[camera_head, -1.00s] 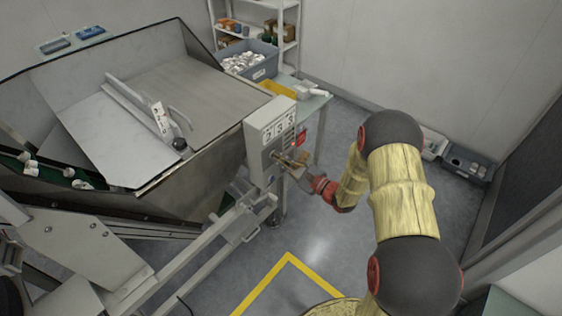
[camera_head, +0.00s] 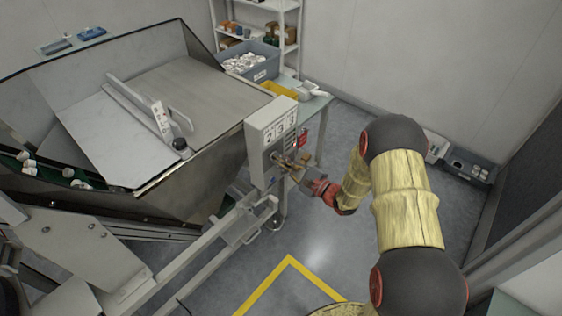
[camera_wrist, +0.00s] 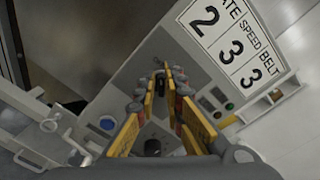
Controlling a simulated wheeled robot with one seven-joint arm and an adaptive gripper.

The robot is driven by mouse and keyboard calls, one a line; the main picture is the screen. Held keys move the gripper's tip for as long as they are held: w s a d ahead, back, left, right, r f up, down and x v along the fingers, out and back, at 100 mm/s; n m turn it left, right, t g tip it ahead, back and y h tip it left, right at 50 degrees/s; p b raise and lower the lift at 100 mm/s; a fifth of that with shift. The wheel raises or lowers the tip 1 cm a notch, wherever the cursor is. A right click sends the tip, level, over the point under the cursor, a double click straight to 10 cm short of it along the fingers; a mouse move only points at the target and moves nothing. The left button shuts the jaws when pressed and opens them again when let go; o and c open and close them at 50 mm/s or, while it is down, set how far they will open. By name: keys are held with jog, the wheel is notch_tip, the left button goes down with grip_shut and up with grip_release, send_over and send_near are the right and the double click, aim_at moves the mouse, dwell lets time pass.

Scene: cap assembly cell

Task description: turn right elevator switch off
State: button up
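The grey control box (camera_head: 266,143) stands at the hopper's right corner in the head view. Its slanted panel (camera_wrist: 178,62) fills the middle of the wrist view, with a label reading "2 3 3", "SPEED" and "BELT". My gripper (camera_head: 285,158) is at the box's front face. In the wrist view my gripper (camera_wrist: 166,78) has its yellow-padded fingers converging over the panel, tips close together. A dark knob (camera_wrist: 153,147) shows between the finger bases. The fingers hide part of the panel. Whether the tips touch or grip a switch is unclear, as is any switch's position.
The metal hopper (camera_head: 205,95) is left of the box. A table (camera_head: 316,104) with a yellow tray (camera_head: 278,89) stands behind it. Floor ahead is clear around the yellow line (camera_head: 265,282).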

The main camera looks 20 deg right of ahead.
jog(key=o, duration=0.3)
jog(key=shift+o, duration=0.2)
jog(key=v, duration=1.2)
jog(key=shift+f, duration=0.1)
